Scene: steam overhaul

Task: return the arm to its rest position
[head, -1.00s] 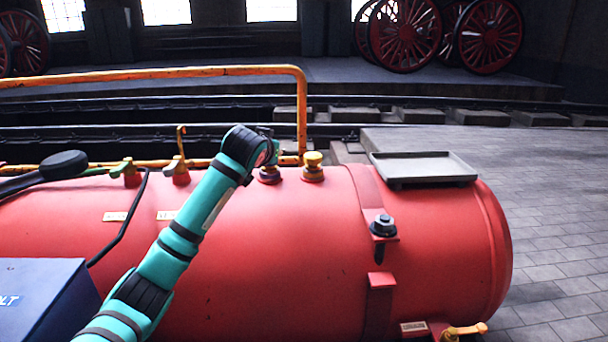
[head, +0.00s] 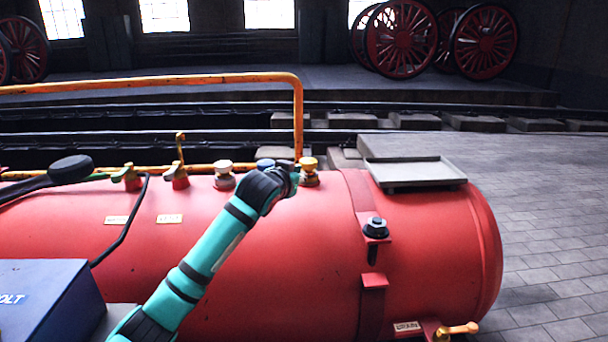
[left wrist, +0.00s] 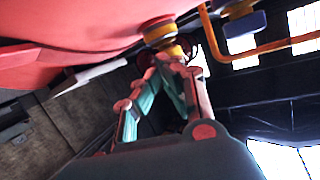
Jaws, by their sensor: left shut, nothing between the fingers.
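My left arm (head: 205,255), teal with black bands, reaches from the lower left over the front of the red tank (head: 300,240). Its gripper (left wrist: 172,75) shows in the left wrist view, with the fingers together and nothing between them. There the fingers are close to a yellow-and-red fitting (left wrist: 163,38) on the tank; I cannot tell whether they touch it. In the head view the wrist hides most of the gripper, beside the yellow-capped fitting (head: 308,170). My right gripper is not in view.
Several fittings, including a pale-capped one (head: 223,175), line the tank top. An orange pipe rail (head: 298,110) stands behind. A grey tray (head: 418,172) sits on the tank's right end. A blue box (head: 45,305) is at lower left. Paved floor (head: 555,230) at right is clear.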

